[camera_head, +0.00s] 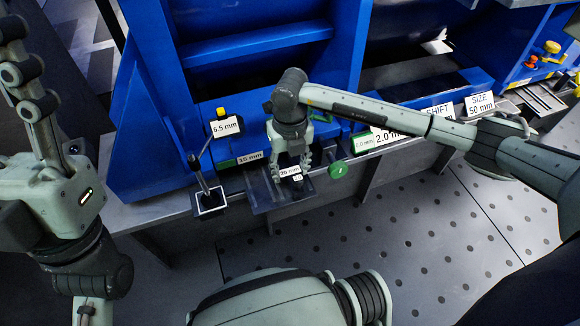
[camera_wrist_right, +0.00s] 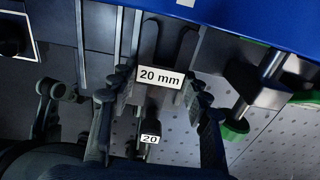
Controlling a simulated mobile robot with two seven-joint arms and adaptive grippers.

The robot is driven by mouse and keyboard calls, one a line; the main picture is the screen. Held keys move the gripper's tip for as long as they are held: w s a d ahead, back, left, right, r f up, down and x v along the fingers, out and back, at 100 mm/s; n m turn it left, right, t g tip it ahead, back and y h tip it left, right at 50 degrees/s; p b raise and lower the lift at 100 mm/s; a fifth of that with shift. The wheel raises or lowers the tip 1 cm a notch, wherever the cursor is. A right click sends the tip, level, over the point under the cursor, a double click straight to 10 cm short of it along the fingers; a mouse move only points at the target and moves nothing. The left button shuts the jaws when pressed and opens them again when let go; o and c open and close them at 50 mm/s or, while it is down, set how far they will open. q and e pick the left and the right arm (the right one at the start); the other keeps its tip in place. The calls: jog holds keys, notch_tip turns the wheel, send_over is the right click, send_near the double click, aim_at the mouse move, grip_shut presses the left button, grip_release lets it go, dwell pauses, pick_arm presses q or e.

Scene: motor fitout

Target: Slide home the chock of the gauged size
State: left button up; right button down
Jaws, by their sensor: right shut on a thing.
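My right gripper (camera_head: 291,172) points down at the bench front and is shut on the chock marked 20 mm (camera_wrist_right: 160,77). In the right wrist view its fingers stand on both sides of that chock, and a small tag reading 20 (camera_wrist_right: 150,139) shows nearer the wrist. How deep the chock sits is hard to tell. A plate marked 15 mm (camera_head: 249,158) is to the left of the gripper. Part of my left gripper (camera_head: 28,85) shows at the left edge, away from the bench; its fingertips are not clear.
A 6.5 mm sign (camera_head: 225,127) stands left, above a black post on a white-edged base (camera_head: 208,201). A green knob (camera_head: 338,170) is close right of the right gripper. A blue frame (camera_head: 180,110) rises behind. The perforated floor (camera_head: 430,240) is clear.

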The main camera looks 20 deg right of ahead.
jog(key=shift+f, duration=0.3)
jog(key=c, duration=0.6)
grip_release()
jog(key=shift+c, duration=0.2)
notch_tip(320, 180, up, 12)
